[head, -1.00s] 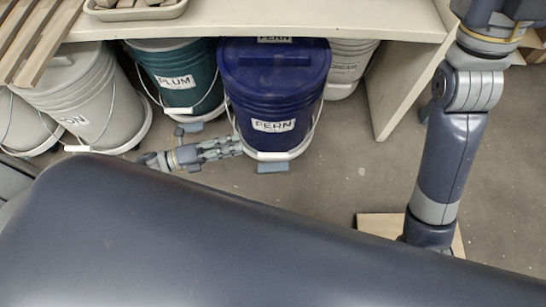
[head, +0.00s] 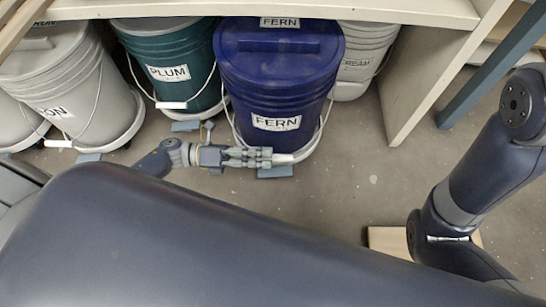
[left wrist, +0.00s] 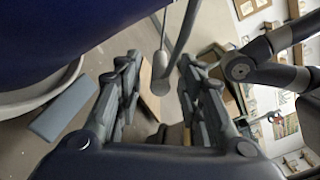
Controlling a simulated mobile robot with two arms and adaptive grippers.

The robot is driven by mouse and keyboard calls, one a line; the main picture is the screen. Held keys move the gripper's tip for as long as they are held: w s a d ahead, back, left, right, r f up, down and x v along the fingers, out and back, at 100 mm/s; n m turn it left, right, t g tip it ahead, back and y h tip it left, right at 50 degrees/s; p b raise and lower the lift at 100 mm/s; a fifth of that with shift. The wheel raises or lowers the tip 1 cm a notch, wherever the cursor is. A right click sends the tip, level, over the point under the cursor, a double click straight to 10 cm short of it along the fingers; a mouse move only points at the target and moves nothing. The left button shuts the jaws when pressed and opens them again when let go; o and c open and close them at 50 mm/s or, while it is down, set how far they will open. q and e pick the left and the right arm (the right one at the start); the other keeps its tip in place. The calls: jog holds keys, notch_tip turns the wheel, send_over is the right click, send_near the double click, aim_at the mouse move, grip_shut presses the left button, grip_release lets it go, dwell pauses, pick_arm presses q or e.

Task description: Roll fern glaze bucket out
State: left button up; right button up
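The blue fern glaze bucket (head: 270,98) stands upright under the shelf on a round white base, labelled FERN. Its bail hangs down in front, with a pale handle grip (head: 283,159) low at the front. My left gripper (head: 270,156) is low in front of the bucket, fingers pointing right at the grip. In the left wrist view, the fingers are apart and the handle grip (left wrist: 160,74) shows in the gap between them. The bucket's dark blue side (left wrist: 70,35) fills the upper left there. My right gripper is not seen; only my right arm shows.
A blue-grey block (head: 275,172) lies on the floor against the front of the base. The green PLUM bucket (head: 175,75) stands close on the left, the cream bucket (head: 361,60) behind right. A shelf side panel (head: 430,75) bounds the right. Floor in front is open.

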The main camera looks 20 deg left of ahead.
aim_at(273, 160)
pick_arm(q)
jog(key=shift+b+x, duration=0.3)
jog(key=shift+x, duration=1.3)
jog(key=shift+c, duration=0.2)
grip_shut()
